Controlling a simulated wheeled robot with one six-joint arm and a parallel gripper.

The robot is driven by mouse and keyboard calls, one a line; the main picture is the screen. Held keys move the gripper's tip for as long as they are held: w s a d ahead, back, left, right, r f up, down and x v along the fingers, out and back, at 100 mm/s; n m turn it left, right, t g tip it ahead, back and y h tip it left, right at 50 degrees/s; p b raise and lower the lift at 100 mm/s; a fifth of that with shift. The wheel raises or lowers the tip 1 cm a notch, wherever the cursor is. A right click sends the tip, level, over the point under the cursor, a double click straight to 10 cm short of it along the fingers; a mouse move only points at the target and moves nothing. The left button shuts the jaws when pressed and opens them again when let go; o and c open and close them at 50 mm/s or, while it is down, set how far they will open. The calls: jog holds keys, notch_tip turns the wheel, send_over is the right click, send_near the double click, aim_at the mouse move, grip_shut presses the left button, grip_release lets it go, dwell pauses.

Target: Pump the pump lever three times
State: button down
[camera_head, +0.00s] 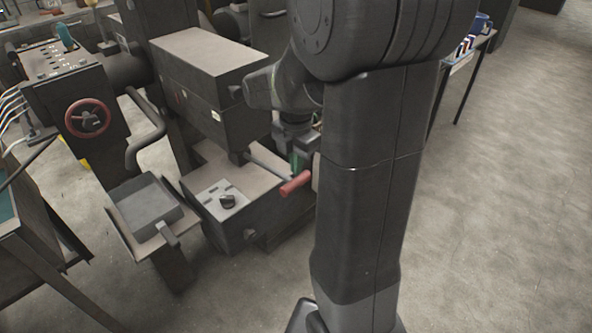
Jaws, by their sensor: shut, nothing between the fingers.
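The pump lever is a thin dark rod with a red grip (296,183), sticking out to the right from the dark machine. My gripper (297,166) is at the end of my arm, just above the red grip; a green part shows at its tip. The gripper is shut and empty. It looks close to the grip, but I cannot tell whether it touches it. My own arm and column hide part of the gripper and the area to its right.
The machine base (235,205) has a light panel with a black knob (227,201). A grey tray (148,207) stands to its left, and a red handwheel (87,118) is farther left. A small table (470,55) stands at upper right. The floor at right is clear.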

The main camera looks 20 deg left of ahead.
jog(key=shift+f, duration=1.15)
jog(key=shift+f, duration=0.1)
